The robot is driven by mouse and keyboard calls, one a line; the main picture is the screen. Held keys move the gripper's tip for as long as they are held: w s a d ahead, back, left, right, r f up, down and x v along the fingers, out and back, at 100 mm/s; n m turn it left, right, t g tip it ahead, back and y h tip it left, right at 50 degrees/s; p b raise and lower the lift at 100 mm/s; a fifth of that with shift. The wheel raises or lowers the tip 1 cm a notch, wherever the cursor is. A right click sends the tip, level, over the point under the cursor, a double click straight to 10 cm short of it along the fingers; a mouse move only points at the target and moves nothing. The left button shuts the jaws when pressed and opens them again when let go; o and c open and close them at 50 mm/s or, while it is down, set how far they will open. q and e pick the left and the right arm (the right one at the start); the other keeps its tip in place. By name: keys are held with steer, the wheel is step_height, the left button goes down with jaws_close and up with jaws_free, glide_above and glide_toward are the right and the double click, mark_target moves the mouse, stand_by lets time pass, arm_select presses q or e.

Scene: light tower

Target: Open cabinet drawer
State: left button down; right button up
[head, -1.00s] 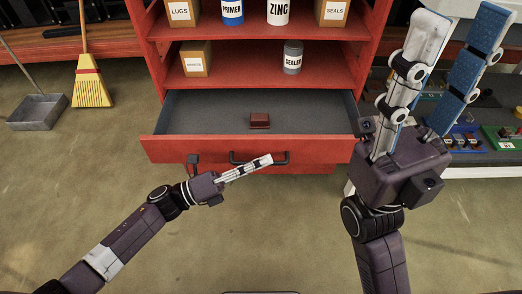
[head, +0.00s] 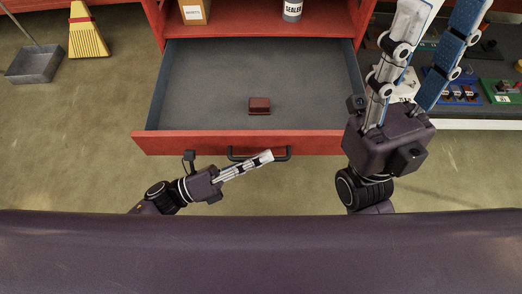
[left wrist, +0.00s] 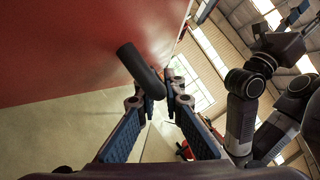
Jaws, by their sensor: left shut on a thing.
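The red cabinet drawer (head: 190,142) stands far out from the cabinet, its grey inside (head: 210,85) showing. A small dark red block (head: 259,105) lies on the drawer floor. The black bar handle (head: 284,155) is on the drawer front. My left gripper (head: 268,157) is shut on the handle, its fingers reaching across it from the left. In the left wrist view the dark handle (left wrist: 140,70) sits between the two fingers, by the red front (left wrist: 80,45). My right gripper (head: 438,20) is raised at the right, fingers spread and empty.
The red cabinet shelf (head: 245,18) above holds a cardboard box (head: 194,10) and a grey can (head: 292,9). A yellow broom (head: 88,35) and a dustpan (head: 35,63) stand at the left. A low bench (head: 480,124) with parts is at the right. The floor before the drawer is clear.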

arm_select(q)
steer(key=c, duration=2.3)
jaws_free()
steer(key=shift+a, duration=0.1)
steer(key=v, duration=1.2)
